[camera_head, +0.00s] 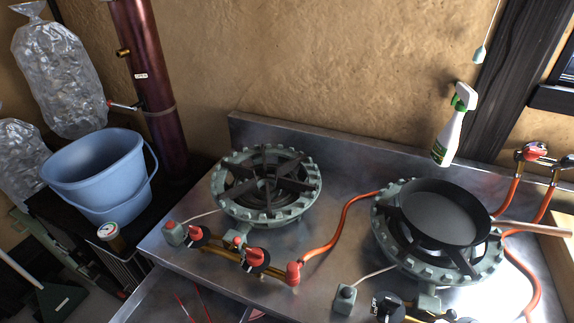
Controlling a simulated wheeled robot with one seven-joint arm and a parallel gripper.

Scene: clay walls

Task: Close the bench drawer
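A steel bench (345,225) with two gas burners fills the lower middle and right. Below its front left edge, a lower metal surface (150,300) juts into view at the bottom, with thin red shapes on or in it. It may be the bench drawer standing open, but the picture cuts it off and I cannot tell for sure. No drawer handle shows. My gripper is not in view.
The left burner (266,184) is bare; a black pan (445,212) sits on the right burner. Red hoses and knobs line the bench. A spray bottle (454,128) is at the back. A blue bucket (95,175) and a small gauge jar (110,235) stand on a dark stand left.

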